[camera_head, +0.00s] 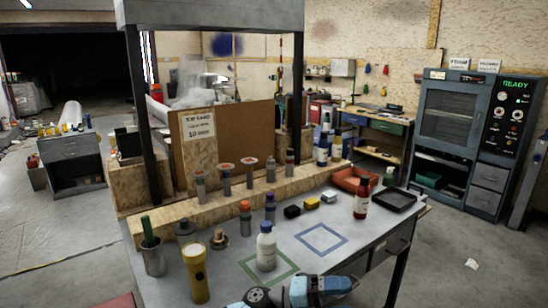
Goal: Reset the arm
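Part of my own arm, light blue and grey with dark joints (300,292), shows at the bottom edge of the head view, in front of the workbench (345,262). I cannot tell which arm it belongs to. No gripper fingers show, so neither gripper can be seen. A white bottle with a blue cap (266,250) stands on the bench at the green square outline (287,281), just behind the arm part. The blue square outline (321,240) is empty.
A yellow flashlight (195,274) and a metal cup (152,258) stand at the bench's left. A dark red bottle (361,200), a red tray (350,182) and a black tray (395,199) are at the right. Small items line the wooden ledge (210,208).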

